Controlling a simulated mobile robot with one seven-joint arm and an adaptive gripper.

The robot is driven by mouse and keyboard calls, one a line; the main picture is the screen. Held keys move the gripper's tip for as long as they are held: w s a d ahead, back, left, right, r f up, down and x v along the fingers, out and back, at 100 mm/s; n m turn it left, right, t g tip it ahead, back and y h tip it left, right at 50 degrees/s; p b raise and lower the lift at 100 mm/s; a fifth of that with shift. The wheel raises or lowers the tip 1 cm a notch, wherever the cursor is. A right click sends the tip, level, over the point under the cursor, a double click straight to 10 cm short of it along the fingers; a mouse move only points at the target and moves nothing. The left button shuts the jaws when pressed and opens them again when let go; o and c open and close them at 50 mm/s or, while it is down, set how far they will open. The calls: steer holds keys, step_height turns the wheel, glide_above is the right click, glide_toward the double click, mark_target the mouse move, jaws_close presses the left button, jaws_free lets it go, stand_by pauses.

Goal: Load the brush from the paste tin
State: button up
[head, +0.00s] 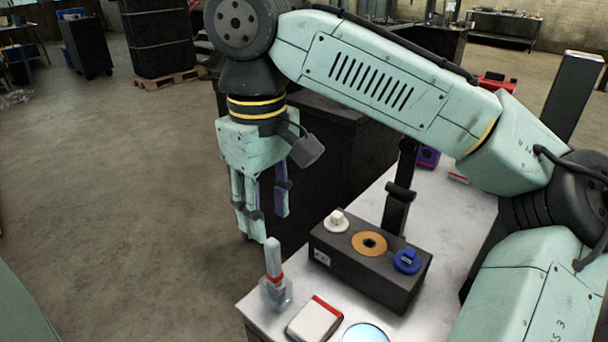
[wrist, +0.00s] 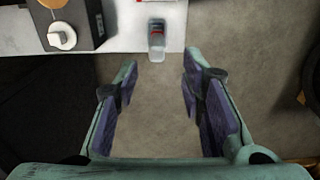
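A brush-like tool with a pale grey handle and a red band (head: 274,258) stands upright in a clear holder (head: 278,292) at the near left corner of the table. It also shows in the wrist view (wrist: 157,32) at the table edge, ahead of my fingers. A round thing with a pale blue top (head: 366,334) is cut off by the bottom of the head view; it may be the paste tin, but I cannot tell. My gripper (head: 264,222) is open and empty, pointing down beyond the table's left edge. It is apart from the brush, with bare floor between its fingers (wrist: 160,75).
A white case with a red stripe (head: 315,319) lies beside the holder. A dark cabinet (head: 325,150) stands behind my gripper.

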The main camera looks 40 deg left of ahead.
mark_target(272, 241)
steer(key=shift+w, duration=0.35)
steer(key=shift+s+f, duration=0.25)
steer(key=shift+f, duration=0.3)
step_height(272, 241, down, 5)
steer(key=b, duration=0.4)
steer(key=shift+w+f, duration=0.1)
steer(key=shift+f, duration=0.05)
steer(key=shift+f+b, duration=0.75)
steer(key=shift+f, duration=0.5)
steer(key=shift+c, duration=0.3)
jaws_close()
steer(key=shift+r, duration=0.15)
